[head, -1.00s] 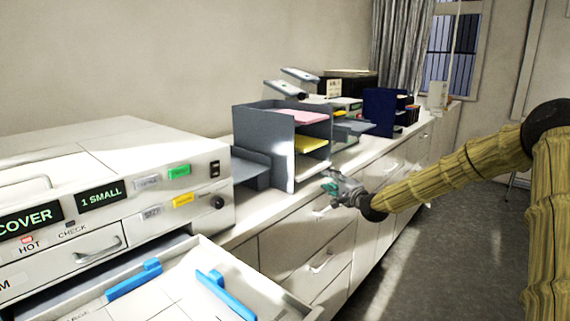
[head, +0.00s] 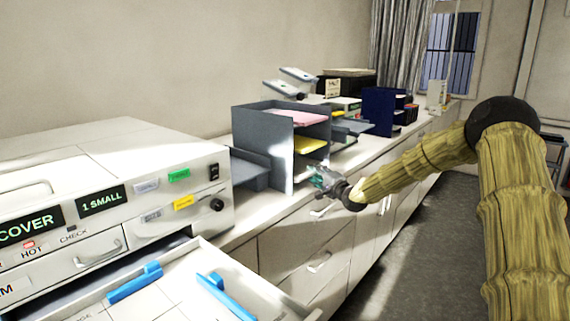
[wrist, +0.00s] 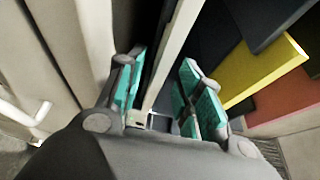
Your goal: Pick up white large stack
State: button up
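The grey paper sorter (head: 262,130) stands on the counter, with pink paper at the top and yellow paper in the middle. A pale edge (wrist: 172,55), apparently the white large stack in the lowest compartment, runs between the fingers in the wrist view. My gripper (head: 318,180) is at the sorter's lower front opening and hides most of that level in the head view. In the wrist view my gripper (wrist: 165,95) has its teal-padded fingers apart, one on each side of the pale edge. Whether either pad touches it I cannot tell.
The yellow stack (wrist: 265,72) and a reddish stack (wrist: 290,112) lie right of my fingers in the wrist view. The counter's drawers with a handle (wrist: 30,115) are at left. A white machine (head: 110,190) stands left of the sorter. Floor (head: 400,270) is clear at right.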

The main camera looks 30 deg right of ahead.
jog(key=shift+w, duration=0.65)
grip_shut()
